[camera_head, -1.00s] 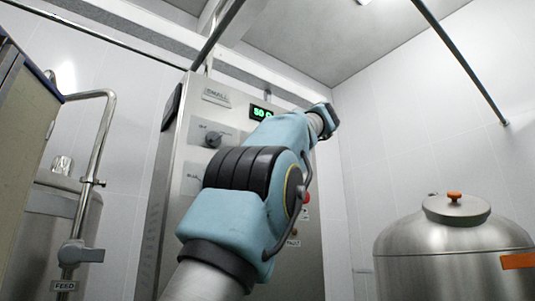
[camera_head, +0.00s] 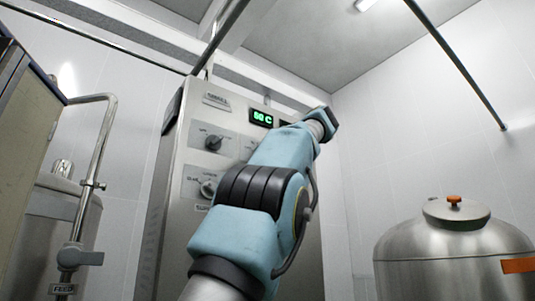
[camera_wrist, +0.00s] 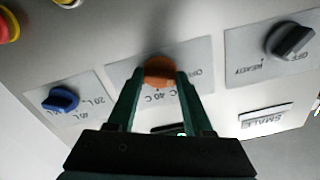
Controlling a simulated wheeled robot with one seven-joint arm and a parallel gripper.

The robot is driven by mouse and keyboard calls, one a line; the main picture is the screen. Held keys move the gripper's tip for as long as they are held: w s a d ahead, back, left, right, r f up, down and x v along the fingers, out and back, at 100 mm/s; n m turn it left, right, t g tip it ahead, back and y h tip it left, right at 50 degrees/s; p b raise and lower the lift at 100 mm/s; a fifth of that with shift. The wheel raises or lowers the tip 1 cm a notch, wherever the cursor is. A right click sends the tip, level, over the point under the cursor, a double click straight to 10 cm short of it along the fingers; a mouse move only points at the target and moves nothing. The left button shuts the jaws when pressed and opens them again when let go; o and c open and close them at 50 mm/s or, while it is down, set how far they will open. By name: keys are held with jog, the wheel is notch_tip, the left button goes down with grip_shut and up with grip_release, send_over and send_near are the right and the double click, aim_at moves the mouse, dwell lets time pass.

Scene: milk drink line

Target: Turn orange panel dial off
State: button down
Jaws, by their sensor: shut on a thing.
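The orange dial (camera_wrist: 160,71) sits on a pale label plate in the middle of the wrist view. My gripper (camera_wrist: 160,86) has its green fingers on either side of it, shut on it. The plate carries "OFF" and "40 C" lettering, seen upside down. In the head view my arm hides the orange dial and the gripper. The grey panel (camera_head: 172,185) stands upright behind my arm, with a green display (camera_head: 262,118) near its top.
Beside the orange dial in the wrist view are a blue dial (camera_wrist: 60,100) and a dark grey dial (camera_wrist: 290,41). Red and yellow buttons (camera_wrist: 8,24) show at the corner. A steel tank (camera_head: 453,250) stands at right, pipework (camera_head: 90,165) at left.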

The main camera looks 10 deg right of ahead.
jog(key=shift+f, duration=0.15)
jog(key=shift+c, duration=1.5)
grip_release()
jog(key=b+v, duration=0.2)
jog(key=v, duration=0.8)
jog(key=shift+s+d, duration=0.2)
jog(key=shift+s, duration=0.1)
